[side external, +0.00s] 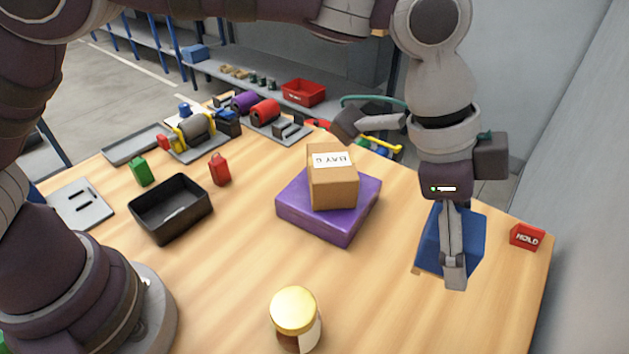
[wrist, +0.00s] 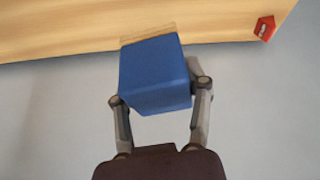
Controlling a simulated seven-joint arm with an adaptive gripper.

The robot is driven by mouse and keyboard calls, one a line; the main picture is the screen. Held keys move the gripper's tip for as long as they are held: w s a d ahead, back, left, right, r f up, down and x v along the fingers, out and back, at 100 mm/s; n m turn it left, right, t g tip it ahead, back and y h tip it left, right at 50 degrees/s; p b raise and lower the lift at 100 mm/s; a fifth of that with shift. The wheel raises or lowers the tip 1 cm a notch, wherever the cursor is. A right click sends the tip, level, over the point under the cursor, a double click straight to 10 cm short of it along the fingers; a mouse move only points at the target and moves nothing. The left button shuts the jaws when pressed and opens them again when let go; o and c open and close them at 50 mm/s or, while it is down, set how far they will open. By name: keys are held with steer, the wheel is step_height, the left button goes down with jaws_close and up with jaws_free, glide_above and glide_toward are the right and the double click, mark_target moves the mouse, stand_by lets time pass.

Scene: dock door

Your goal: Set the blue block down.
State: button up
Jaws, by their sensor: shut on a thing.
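The blue block (side external: 432,240) is between the fingers of my gripper (side external: 453,274), at the right side of the table in the side view. One finger covers part of it there. In the wrist view the blue block (wrist: 155,72) sits between both fingers of my gripper (wrist: 160,92), which is shut on it. A thin tan strip shows along its far edge; I cannot tell what it is. In the wrist view the block overlaps the table's edge, with grey floor around its near part. I cannot tell whether its underside touches anything.
A red HOLD sign (side external: 527,237) stands near the right corner of the table (side external: 390,310). A cardboard box (side external: 333,185) rests on a purple box (side external: 300,213) left of my gripper. A gold-lidded jar (side external: 294,312) stands in front. A black bin (side external: 170,222) is farther left.

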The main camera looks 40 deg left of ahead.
steer(key=s+d+m+g, duration=0.1)
steer(key=s+d+m, duration=0.25)
steer(key=s, duration=0.25)
steer(key=shift+n, duration=0.45)
steer(key=f, duration=1.5)
steer(key=shift+w+d, duration=0.15)
steer(key=shift+w, duration=0.05)
steer(key=shift+f, duration=0.1)
steer(key=o, duration=1.2)
steer(key=shift+c, duration=0.2)
